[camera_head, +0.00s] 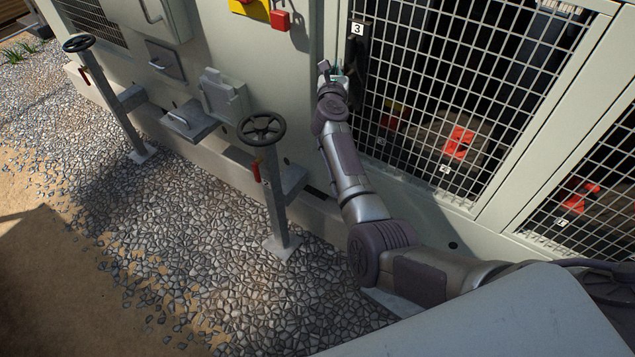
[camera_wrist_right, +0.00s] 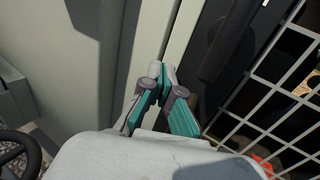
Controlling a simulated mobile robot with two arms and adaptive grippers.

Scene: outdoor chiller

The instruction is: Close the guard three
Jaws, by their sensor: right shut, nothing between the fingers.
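Guard three is a wire-mesh panel (camera_head: 450,62) in a pale frame at the upper right of the head view, with a white "3" label (camera_head: 357,28) at its upper left. A dark upright strip (camera_head: 354,65) runs down its left side; the wrist view shows a dark handle-like part (camera_wrist_right: 226,45) there. I cannot tell whether the guard is fully shut. My right gripper (camera_head: 326,70) is beside the guard's left edge. In the wrist view its green-sided fingers (camera_wrist_right: 161,72) are shut and empty, in front of a pale upright edge; contact is unclear. My left gripper is out of view.
Handwheels on posts (camera_head: 262,130) (camera_head: 78,44) stand left of my right arm. Grey boxes (camera_head: 225,97) jut from the wall. Another mesh panel (camera_head: 590,190) is at the right. Red parts (camera_head: 459,143) sit behind the mesh. Gravel ground (camera_head: 150,230) lies open at the left.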

